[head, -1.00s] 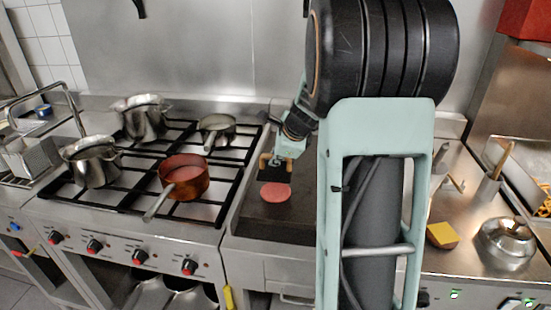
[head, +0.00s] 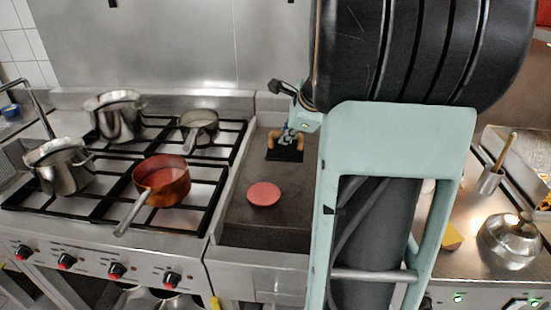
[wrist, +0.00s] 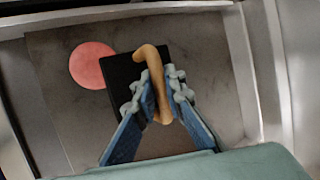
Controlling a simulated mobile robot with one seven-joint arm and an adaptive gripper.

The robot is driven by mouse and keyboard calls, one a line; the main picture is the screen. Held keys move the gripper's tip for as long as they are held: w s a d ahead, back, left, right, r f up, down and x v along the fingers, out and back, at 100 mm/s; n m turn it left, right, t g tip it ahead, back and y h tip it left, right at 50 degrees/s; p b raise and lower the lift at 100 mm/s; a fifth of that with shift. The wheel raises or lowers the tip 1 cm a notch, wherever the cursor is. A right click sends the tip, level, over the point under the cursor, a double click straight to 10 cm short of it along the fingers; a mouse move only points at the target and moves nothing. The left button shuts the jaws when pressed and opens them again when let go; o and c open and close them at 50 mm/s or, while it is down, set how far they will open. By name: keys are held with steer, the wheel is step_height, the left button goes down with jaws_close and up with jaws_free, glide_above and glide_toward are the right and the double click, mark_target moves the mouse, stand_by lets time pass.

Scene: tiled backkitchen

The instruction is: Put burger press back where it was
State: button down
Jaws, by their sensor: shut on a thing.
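The burger press has a dark square plate and a tan curved handle. In the head view the press (head: 285,154) is toward the back of the dark griddle (head: 240,213). My gripper (head: 288,136) is over it. In the wrist view my gripper (wrist: 161,98) is shut on the handle of the burger press (wrist: 123,72), with the blue fingers on both sides. I cannot tell whether the plate touches the griddle. A round pink patty (head: 264,194) lies on the griddle in front of the press. The wrist view shows the patty (wrist: 92,65) beside the plate, partly behind its edge.
Left of the griddle is a stove (head: 110,185) with a copper saucepan (head: 162,180) and several steel pots. To the right, a counter holds a yellow sponge-like block (head: 451,237) and a steel dome (head: 509,240). My arm hides part of the griddle's right side.

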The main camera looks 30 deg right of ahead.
steer(key=w+d+f, duration=0.2)
steer(key=w+f, duration=0.1)
steer(key=w, duration=0.1)
steer(key=w+d+f, duration=0.2)
steer(key=w+f, duration=0.1)
steer(key=w, duration=0.1)
steer(key=w+d+f, duration=0.2)
steer(key=w, duration=0.2)
steer(key=shift+f+p, duration=0.4)
steer(key=shift+w+d+f, duration=0.15)
steer(key=shift+w+f, duration=0.1)
steer(key=shift+f, duration=1.6)
steer(key=shift+f+b, duration=0.15)
steer(key=shift+b, duration=0.15)
steer(key=c, duration=2.3)
jaws_free()
steer(key=shift+f, duration=0.15)
steer(key=o, duration=0.3)
steer(key=shift+s, duration=0.1)
